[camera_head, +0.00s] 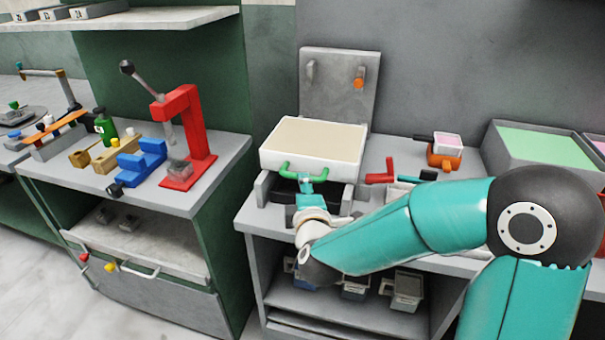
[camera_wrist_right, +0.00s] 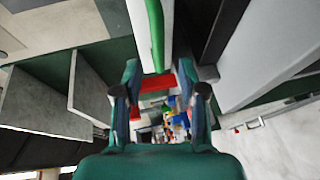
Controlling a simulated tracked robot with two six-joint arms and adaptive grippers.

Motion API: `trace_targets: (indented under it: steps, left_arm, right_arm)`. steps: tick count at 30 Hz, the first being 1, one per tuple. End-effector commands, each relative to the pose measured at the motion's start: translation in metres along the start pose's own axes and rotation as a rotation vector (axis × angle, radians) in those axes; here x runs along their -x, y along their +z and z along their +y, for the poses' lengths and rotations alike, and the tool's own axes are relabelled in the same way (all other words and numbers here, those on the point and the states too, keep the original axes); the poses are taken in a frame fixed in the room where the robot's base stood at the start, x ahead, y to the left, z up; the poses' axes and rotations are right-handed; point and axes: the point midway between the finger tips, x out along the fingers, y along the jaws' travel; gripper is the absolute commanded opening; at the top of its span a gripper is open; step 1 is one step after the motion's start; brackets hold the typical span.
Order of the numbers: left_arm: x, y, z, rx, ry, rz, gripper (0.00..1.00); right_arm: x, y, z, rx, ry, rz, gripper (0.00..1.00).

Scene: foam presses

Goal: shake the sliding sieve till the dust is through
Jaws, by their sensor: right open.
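The sliding sieve (camera_head: 312,146) is a white, shallow box with a beige surface. It sits on a grey stand (camera_head: 264,188) on the bench, and a green handle (camera_head: 287,171) runs along its front. My right gripper (camera_head: 306,186) is just in front of and below the handle. In the right wrist view my right gripper (camera_wrist_right: 160,88) has its two fingers apart, with nothing clearly held between them. The green handle (camera_wrist_right: 156,35) shows ahead of the fingers there; whether they touch it I cannot tell. My left gripper is not in view.
A grey upright panel (camera_head: 340,85) with an orange knob stands behind the sieve. A red press (camera_head: 188,140) and a blue clamp (camera_head: 142,160) stand on the left bench. At the right are an orange-based box (camera_head: 444,156) and a tray with green content (camera_head: 545,148).

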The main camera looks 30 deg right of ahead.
Motion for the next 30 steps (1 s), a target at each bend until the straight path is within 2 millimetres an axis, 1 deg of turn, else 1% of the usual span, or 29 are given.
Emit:
trace_targets:
  steps: [1, 3, 6, 9, 12, 15, 23, 30]
  left_arm:
    - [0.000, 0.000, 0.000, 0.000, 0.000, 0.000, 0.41]
    - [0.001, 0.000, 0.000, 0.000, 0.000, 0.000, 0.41]
    - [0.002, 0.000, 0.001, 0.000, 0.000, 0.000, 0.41]
    - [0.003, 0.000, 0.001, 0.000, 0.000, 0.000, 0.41]
    - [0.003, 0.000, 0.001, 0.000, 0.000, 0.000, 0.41]
    - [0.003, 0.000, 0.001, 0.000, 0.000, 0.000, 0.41]
    - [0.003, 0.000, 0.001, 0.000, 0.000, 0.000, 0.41]
    - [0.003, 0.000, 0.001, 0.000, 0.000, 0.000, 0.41]
  right_arm:
    - [-0.012, 0.001, -0.001, 0.001, 0.000, -0.003, 0.41]
    - [-0.025, 0.001, 0.000, 0.000, 0.000, -0.003, 0.41]
    - [-0.042, 0.001, 0.000, 0.001, -0.001, -0.002, 0.41]
    - [-0.053, 0.001, 0.001, 0.001, 0.001, -0.001, 0.41]
    - [-0.060, 0.001, 0.000, 0.001, 0.000, -0.001, 0.41]
    - [-0.064, 0.001, 0.000, 0.000, 0.000, 0.000, 0.41]
    - [-0.064, 0.001, 0.000, 0.000, 0.000, 0.000, 0.41]
    - [-0.064, 0.001, 0.000, 0.000, 0.000, 0.000, 0.01]
